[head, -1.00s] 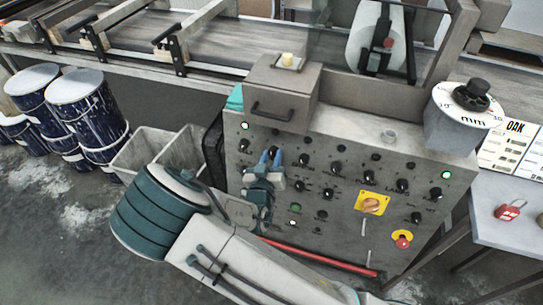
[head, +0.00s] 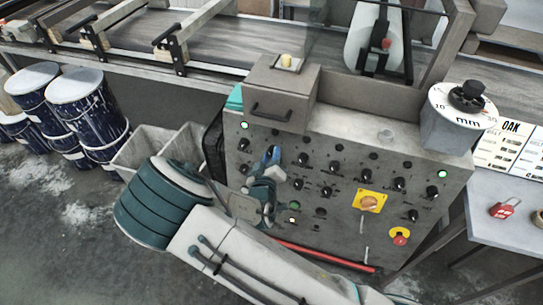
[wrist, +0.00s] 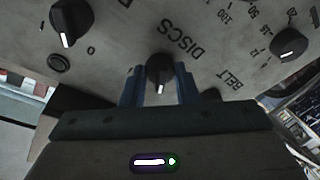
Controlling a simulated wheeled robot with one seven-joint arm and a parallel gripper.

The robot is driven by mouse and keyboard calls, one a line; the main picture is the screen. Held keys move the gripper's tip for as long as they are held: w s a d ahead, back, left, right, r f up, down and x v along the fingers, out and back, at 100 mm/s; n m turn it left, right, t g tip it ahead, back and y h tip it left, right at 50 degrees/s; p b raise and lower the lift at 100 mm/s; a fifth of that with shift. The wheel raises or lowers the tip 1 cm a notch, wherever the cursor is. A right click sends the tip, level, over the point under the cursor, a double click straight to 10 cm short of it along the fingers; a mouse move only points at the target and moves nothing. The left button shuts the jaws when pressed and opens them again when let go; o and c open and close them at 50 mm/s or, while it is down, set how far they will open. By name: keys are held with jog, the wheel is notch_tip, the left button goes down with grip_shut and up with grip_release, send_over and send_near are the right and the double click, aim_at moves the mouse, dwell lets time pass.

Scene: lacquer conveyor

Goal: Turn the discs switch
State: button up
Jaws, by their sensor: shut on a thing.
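The discs switch (wrist: 159,68) is a black rotary knob with a white pointer mark, beside the printed word DISCS on the grey control panel (head: 340,215). In the wrist view its mark points toward the bottom of the picture. My gripper (wrist: 158,82) has its two blue fingers on either side of this knob, shut on it. In the head view my gripper (head: 271,155) is at the panel's left part, under the grey box, and its fingers hide the knob.
Other black knobs are close by in the wrist view, one at the upper left (wrist: 72,25) and one at the right (wrist: 290,46). Blue drums (head: 85,105) stand at the left.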

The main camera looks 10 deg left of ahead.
jog(key=o, duration=1)
jog(key=shift+c, duration=0.2)
jog(key=s+d+r+b, duration=0.1)
jog(key=s, duration=1.2)
jog(key=shift+s+r, duration=0.15)
jog(key=shift+s, duration=0.2)
